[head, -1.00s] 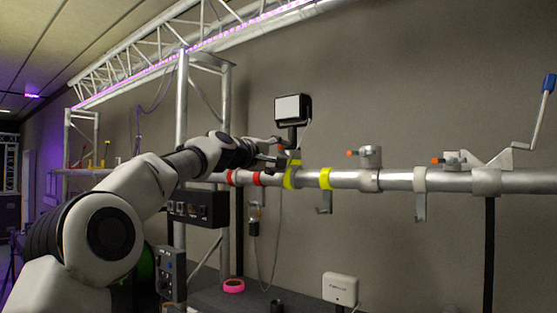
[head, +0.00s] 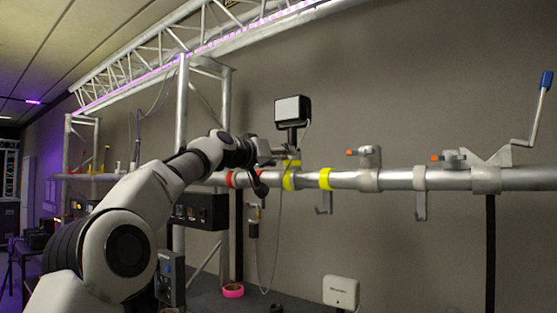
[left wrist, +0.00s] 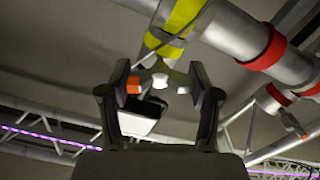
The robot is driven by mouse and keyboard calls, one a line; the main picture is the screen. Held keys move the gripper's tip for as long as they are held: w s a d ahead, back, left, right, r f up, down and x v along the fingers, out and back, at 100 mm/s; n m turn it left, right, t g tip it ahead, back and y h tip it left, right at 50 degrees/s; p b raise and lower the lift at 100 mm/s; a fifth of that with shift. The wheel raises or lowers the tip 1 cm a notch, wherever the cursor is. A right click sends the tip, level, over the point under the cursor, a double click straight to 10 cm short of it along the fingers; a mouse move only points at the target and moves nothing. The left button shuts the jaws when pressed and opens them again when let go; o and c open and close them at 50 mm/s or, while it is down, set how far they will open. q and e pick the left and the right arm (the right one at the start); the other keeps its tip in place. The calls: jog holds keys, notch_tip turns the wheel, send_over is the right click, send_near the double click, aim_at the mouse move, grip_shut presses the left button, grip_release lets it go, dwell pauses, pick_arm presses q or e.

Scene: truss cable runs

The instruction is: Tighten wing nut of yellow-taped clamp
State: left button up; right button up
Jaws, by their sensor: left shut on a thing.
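The yellow-taped clamp (head: 290,164) sits on the horizontal silver pipe, beside a yellow tape band (head: 288,181). In the left wrist view its yellow tape (left wrist: 166,45) shows just beyond my fingers. My left gripper (head: 274,153) is at this clamp. In the left wrist view the gripper (left wrist: 160,84) has its two dark fingers on either side of the wing nut (left wrist: 160,80), shut on it. An orange tip (left wrist: 133,85) shows by the left finger. Gripper and arm hide much of the clamp in the head view. My right gripper is not in view.
The pipe (head: 400,180) also carries red bands (head: 231,179), a second yellow band (head: 325,179) and orange-tipped clamps (head: 368,157) to the right. A lamp (head: 292,110) stands just above my gripper. A cable hangs below. Pink tape (head: 233,290) lies on the surface below.

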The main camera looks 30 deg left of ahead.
pick_arm(q)
jog(key=m, duration=0.4)
jog(key=shift+m, duration=0.3)
dwell(0.4)
jog(key=o, duration=0.9)
jog(key=shift+o, duration=1.3)
jog(key=shift+w+f, duration=0.1)
jog(key=shift+w, duration=0.05)
